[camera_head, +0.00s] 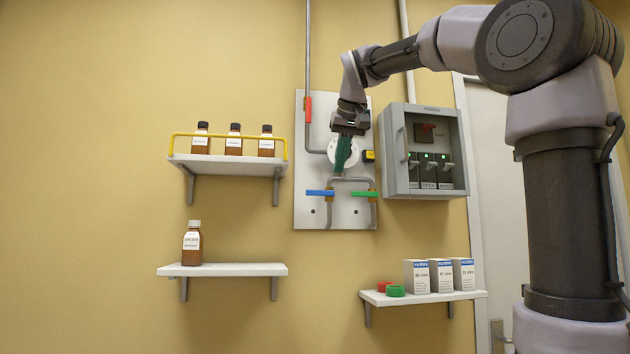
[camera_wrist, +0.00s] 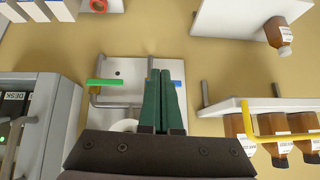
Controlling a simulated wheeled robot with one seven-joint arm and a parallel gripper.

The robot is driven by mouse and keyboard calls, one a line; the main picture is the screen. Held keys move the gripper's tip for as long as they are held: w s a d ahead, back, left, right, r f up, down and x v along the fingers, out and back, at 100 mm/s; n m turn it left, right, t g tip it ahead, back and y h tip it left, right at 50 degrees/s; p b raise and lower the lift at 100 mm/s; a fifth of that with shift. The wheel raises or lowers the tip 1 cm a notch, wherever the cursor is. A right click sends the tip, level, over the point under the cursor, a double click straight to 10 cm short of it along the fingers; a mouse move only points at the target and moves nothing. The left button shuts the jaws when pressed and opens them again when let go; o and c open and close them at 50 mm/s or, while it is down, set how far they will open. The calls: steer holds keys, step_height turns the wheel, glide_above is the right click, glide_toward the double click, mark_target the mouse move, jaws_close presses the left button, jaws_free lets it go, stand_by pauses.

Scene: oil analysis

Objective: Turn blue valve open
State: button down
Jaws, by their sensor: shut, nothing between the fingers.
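The blue valve handle (camera_head: 317,192) lies horizontally at the lower left of the grey panel (camera_head: 305,215), on a pipe fitting. My gripper (camera_head: 340,170) points down in front of the panel, its green fingers together and empty. Its tips are above and a little right of the blue handle, apart from it in the head view. In the wrist view, my gripper (camera_wrist: 163,72) partly hides the blue handle (camera_wrist: 178,83), which shows just right of the fingertips. I cannot tell the depth gap between them.
A green handle (camera_head: 365,194) sits horizontally right of the blue one, and a red handle (camera_head: 308,110) stands vertically above. A grey switch box (camera_head: 397,180) is close on the right. The bottle shelf (camera_head: 225,165) with its yellow rail is on the left.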

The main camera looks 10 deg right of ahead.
steer(key=w+a+r+t, duration=0.1)
steer(key=w+a+r, duration=0.3)
steer(key=r, duration=0.5)
steer(key=shift+w+h, duration=0.3)
steer(key=shift+w, duration=0.95)
glide_above(320, 194)
steer(key=s+a, duration=0.1)
steer(key=a, duration=0.1)
step_height(320, 194, down, 7)
steer(key=f, duration=0.4)
steer(key=shift+s+d, duration=0.15)
steer(key=shift+s, duration=0.05)
